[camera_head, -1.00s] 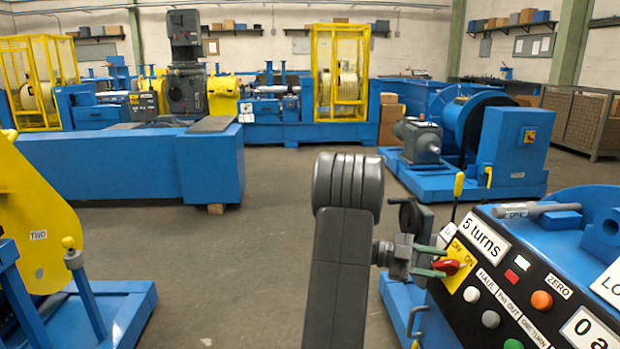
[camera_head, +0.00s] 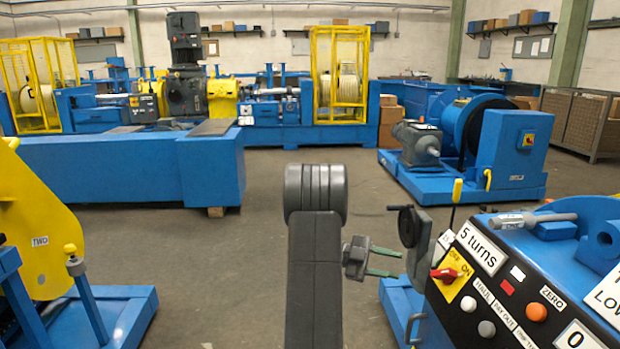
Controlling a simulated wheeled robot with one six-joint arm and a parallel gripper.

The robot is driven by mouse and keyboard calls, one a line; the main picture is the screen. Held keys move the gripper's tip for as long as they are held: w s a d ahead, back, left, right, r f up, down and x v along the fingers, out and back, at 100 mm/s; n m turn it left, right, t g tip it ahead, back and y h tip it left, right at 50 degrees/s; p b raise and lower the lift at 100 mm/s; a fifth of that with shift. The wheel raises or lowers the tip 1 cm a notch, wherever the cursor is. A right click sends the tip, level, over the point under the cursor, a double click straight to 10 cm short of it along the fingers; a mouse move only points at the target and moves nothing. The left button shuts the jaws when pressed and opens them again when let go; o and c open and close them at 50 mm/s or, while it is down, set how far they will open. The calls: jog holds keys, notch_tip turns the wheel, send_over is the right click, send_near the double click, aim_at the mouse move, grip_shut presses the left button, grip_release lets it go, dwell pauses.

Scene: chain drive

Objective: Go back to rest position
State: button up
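My gripper (camera_head: 398,266), with two green fingers, is in the middle of the picture at the end of my dark grey arm. The fingers are spread apart with nothing between them. They point right, to the left of the control panel (camera_head: 530,318) and apart from it. A red rotary switch (camera_head: 445,275) sits on a yellow plate marked OFF and ON at the panel's left end. A black handwheel (camera_head: 408,226) on a grey block stands just beyond the fingertips in the picture.
A yellow-knobbed lever (camera_head: 456,200) rises beside the panel. A blue winch (camera_head: 480,145) and a long blue bench (camera_head: 110,170) stand farther back. Grey floor between them is open.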

aim_at(436, 275)
jog(key=b+x, duration=0.1)
jog(key=x, duration=0.4)
jog(key=b+x, duration=0.1)
jog(key=x, duration=0.4)
jog(key=shift+s+d+f+b, duration=0.15)
jog(key=shift+d+f+b, duration=0.05)
jog(key=shift+f+b, duration=0.1)
jog(key=n+t+h, duration=0.1)
jog(key=n, duration=0.2)
jog(key=n+t, duration=0.2)
jog(key=n, duration=0.1)
jog(key=n+t+h, duration=0.1)
jog(key=n+t, duration=0.1)
jog(key=shift+s+n+h, duration=0.3)
jog(key=shift+s+n, duration=0.05)
jog(key=shift+n, duration=0.05)
jog(key=shift+a, duration=0.1)
